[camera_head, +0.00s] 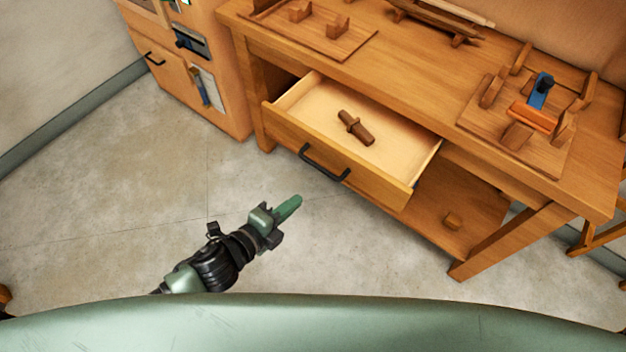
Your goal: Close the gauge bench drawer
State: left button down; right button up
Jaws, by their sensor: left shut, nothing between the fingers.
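The wooden bench (440,120) stands across the upper right. Its drawer (335,160) is pulled well open, with a black bar handle (323,163) on its front. A dark brown wooden piece (356,127) lies inside on the pale drawer floor. My left gripper (290,207) is shut and empty over the floor, in front of the drawer and below its handle in the picture. It looks apart from the drawer front. My right gripper is not in view.
On the bench top are a wooden board with blocks (322,32) and a fixture board (480,122) with a blue and orange tool (537,104). A wooden cabinet (215,95) stands left. The floor before the drawer is clear.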

pick_arm(q)
jog(key=r+x, duration=0.2)
jog(key=x, duration=0.6)
jog(key=shift+w+d+f+p, duration=0.2)
jog(key=shift+w+d+p, duration=0.25)
jog(key=shift+w, duration=0.15)
jog(key=shift+w, duration=0.1)
